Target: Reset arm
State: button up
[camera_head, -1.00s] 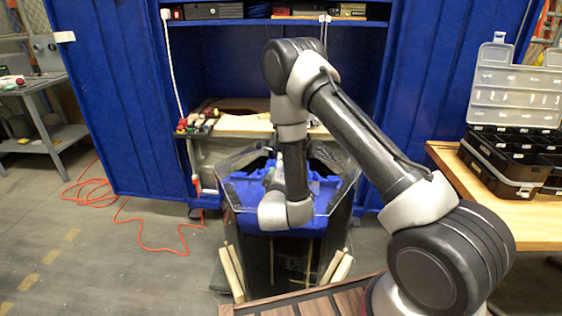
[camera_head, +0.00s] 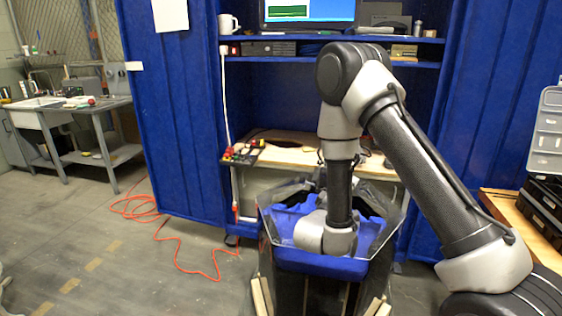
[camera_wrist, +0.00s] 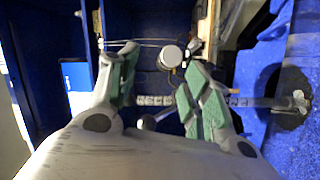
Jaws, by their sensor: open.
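My gripper (camera_wrist: 158,90) is open in the wrist view, its two green-padded fingers spread apart. Nothing is held between the pads. Beyond them show a round grey metal part (camera_wrist: 170,57) and a thin ruler-like strip (camera_wrist: 160,101). In the head view my arm reaches from the lower right up to its elbow and down over the thruster tank (camera_head: 318,262), a dark tank with a clear rim and blue inside. My gripper itself is hidden behind the wrist there.
A blue cabinet (camera_head: 180,110) stands behind the tank, with a monitor (camera_head: 308,10) on its shelf. A wooden table with a black organizer case (camera_head: 543,205) is at right. A grey workbench (camera_head: 90,118) is at left. An orange cord (camera_head: 185,255) lies on open floor.

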jog(key=s+d+r+m+g+h, duration=0.3)
jog(key=s+d+r+g, duration=0.15)
jog(key=d+r, duration=0.3)
jog(key=s+d+r+m+g+h, duration=0.3)
jog(key=d+r+g, duration=0.3)
jog(key=d+r, duration=0.15)
jog(key=s+d+r+m+g+y, duration=0.2)
jog(key=s+d+g, duration=0.1)
jog(key=s, duration=0.4)
jog(key=s+d+r+m+g+y, duration=0.1)
jog(key=s+d+r+g+y, duration=0.2)
jog(key=s, duration=0.4)
jog(key=s+a+n+t+y, duration=0.1)
jog(key=s+a+t+y, duration=0.4)
jog(key=s+a+y, duration=0.5)
jog(key=shift+s+f+n+y, duration=0.3)
jog(key=shift+s+n+y, duration=0.1)
jog(key=shift+s+y, duration=0.7)
jog(key=shift+t, duration=0.25)
